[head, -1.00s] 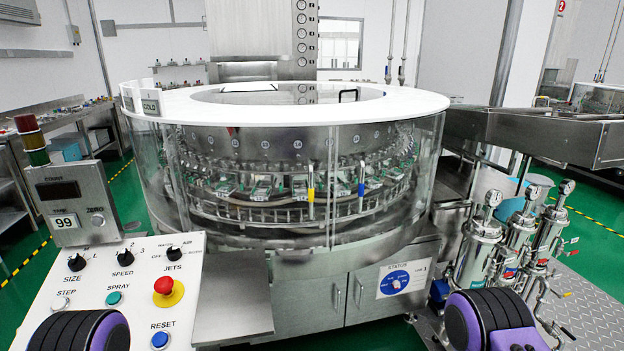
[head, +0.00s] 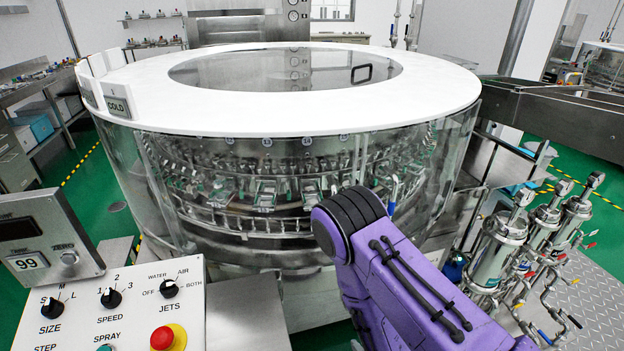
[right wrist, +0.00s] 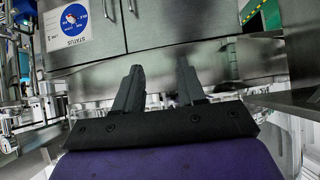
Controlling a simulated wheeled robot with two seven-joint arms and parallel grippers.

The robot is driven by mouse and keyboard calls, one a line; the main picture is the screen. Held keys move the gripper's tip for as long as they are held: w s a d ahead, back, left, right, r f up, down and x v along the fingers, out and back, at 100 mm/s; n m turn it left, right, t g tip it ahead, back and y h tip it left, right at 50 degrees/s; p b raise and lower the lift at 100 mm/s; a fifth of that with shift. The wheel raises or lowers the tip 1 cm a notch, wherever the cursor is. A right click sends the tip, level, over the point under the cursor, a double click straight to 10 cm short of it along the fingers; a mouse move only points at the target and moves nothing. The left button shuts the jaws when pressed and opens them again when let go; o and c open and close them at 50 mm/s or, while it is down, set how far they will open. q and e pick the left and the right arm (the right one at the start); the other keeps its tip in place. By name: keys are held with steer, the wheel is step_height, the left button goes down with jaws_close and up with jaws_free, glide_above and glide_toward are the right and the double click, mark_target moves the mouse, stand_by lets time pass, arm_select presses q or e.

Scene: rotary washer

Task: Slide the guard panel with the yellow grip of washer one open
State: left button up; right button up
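Washer one is a round machine with a white ring top (head: 215,112) and clear curved guard panels (head: 130,185) around bottle holders. The yellow grip does not show; my right arm (head: 385,265) stands in front of the middle of the guard. A blue grip (head: 392,192) shows just right of that arm. In the right wrist view my right gripper (right wrist: 159,85) has its two dark fingers apart, with nothing clearly between them. Steel cabinet doors (right wrist: 165,22) and the status dial sign (right wrist: 75,22) appear beyond them, upside down. My left gripper is out of view.
A control panel (head: 120,310) with knobs and a red button stands at the lower left, beside a counter box (head: 45,245). Steel filter cylinders (head: 500,250) with pipes stand at the right. A steel conveyor (head: 560,110) runs off the washer's right side.

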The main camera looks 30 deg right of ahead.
arm_select(q)
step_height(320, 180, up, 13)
steer(key=p, duration=0.9)
arm_select(e)
steer(key=w+r+n+t+y, duration=0.1)
steer(key=w+r+t, duration=0.3)
steer(key=r, duration=1)
steer(key=w+r+n+t+y, duration=0.1)
steer(key=w+r+t, duration=0.25)
steer(key=r, duration=1.05)
steer(key=shift+t, duration=0.25)
steer(key=w+b, duration=0.2)
steer(key=w, duration=0.1)
steer(key=w+b, duration=0.1)
steer(key=w, duration=0.2)
steer(key=w+b, duration=0.2)
steer(key=w, duration=0.2)
steer(key=shift+d+r+b, duration=0.15)
steer(key=shift+d+b, duration=0.1)
steer(key=shift+b, duration=0.05)
steer(key=shift+w, duration=0.25)
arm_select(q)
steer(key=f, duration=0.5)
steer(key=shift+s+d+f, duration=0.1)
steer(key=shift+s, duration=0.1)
arm_select(e)
jaws_close()
